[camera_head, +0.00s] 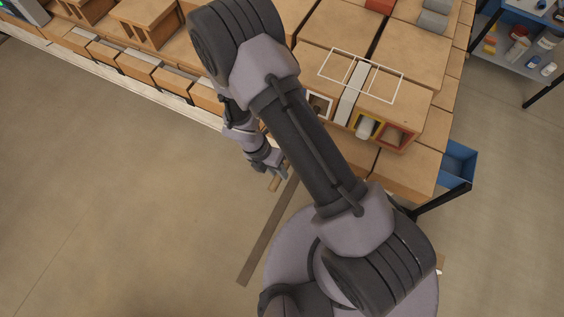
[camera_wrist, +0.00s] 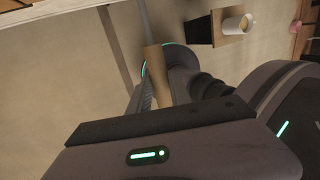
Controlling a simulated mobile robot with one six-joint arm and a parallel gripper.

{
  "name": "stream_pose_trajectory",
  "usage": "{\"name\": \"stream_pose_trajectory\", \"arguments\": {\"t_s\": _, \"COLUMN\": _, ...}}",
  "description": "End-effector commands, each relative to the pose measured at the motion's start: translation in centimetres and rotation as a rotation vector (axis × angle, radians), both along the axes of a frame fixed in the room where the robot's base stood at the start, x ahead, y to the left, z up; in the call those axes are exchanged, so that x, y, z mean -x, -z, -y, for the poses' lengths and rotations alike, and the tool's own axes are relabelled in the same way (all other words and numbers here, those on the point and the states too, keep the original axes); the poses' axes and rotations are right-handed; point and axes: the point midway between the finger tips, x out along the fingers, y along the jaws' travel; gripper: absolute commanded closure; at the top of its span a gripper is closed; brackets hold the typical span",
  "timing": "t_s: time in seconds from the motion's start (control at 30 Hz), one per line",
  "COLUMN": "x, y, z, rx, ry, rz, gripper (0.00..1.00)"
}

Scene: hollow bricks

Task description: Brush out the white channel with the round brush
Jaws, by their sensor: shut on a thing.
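My gripper (camera_head: 274,172) hangs in front of the bench edge, left of the channels, shut on the round brush. The brush's tan handle (camera_head: 273,184) shows below the jaws. In the wrist view the handle (camera_wrist: 158,70) lies between the fingers (camera_wrist: 160,57), and a thin grey rod runs from it to the top edge. The bristles cannot be made out. The white channel (camera_head: 320,98) is the white-rimmed square opening at the left of the hollow brick's front face. My arm hides part of the area beside it. The gripper is apart from it.
A yellow-rimmed channel (camera_head: 360,136) with something pale inside and a red-rimmed channel (camera_head: 396,147) lie right of the white one. A blue bin (camera_head: 458,163) hangs at the bench's right end. Open floor (camera_head: 130,200) lies left of my gripper.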

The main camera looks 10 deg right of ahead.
Motion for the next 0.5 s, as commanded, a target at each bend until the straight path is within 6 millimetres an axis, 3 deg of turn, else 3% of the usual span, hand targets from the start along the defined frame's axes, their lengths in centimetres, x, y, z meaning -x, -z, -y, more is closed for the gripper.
{"name": "stream_pose_trajectory", "arguments": {"t_s": 0.5, "x": 4.6, "y": 0.0, "z": -3.6, "rx": 0.000, "ry": -0.002, "rz": 0.000, "gripper": 1.00}}
